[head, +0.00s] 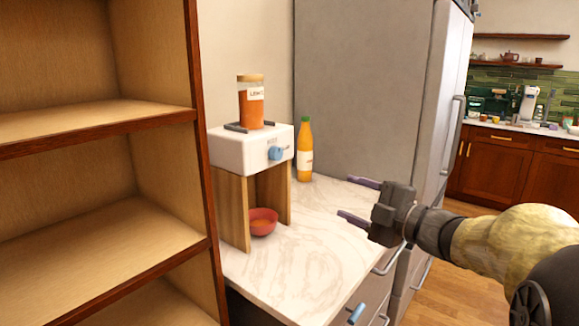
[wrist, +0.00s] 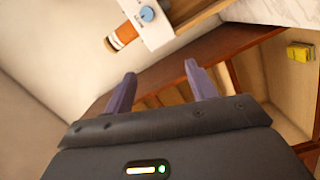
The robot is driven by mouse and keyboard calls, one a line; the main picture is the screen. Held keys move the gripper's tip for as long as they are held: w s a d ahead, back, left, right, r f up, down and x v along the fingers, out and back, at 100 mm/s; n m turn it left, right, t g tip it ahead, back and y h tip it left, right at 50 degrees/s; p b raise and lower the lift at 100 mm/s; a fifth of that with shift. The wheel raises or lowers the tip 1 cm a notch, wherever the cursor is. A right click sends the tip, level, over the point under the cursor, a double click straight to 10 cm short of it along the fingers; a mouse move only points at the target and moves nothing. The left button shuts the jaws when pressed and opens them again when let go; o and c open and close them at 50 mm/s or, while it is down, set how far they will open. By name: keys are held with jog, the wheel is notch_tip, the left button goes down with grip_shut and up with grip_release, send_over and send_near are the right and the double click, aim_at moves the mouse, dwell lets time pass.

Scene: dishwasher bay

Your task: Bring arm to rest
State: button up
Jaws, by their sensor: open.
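My gripper (head: 352,200) is open and empty, held above the right side of the marble counter. Its two purple fingers point left in the head view. In the wrist view the spread fingers of my gripper (wrist: 161,90) show nothing between them. My arm (head: 510,240) reaches in from the right edge of the head view.
A white dispenser (head: 238,152) on wooden legs holds an orange jar (head: 250,106); a red bowl (head: 263,222) sits below. An orange bottle (head: 304,155) stands behind. Empty wooden shelves (head: 95,120) are at left, a grey fridge (head: 365,80) behind. A yellow item (wrist: 299,52) shows in the wrist view.

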jog(key=s+d+f+m+g+h, duration=0.1)
jog(key=d+f+m+h, duration=0.2)
jog(key=f+m+h, duration=0.45)
jog(key=d+f+m+h, duration=0.3)
jog(key=f+m+h, duration=0.2)
jog(key=f+m, duration=0.45)
jog(key=s+a+f+m+g, duration=0.25)
jog(key=s+f+g, duration=0.25)
jog(key=s+f, duration=0.3)
jog(key=s+a+f+m+g, duration=0.1)
jog(key=s+f+m+g, duration=0.4)
jog(key=s, duration=0.5)
notch_tip(320, 180, up, 17)
jog(key=n+p, duration=0.1)
jog(key=p, duration=1.6)
jog(key=shift+w+n+t, duration=0.25)
jog(key=shift+n+t, duration=0.05)
jog(key=shift+n, duration=0.05)
jog(key=shift+s+f, duration=0.1)
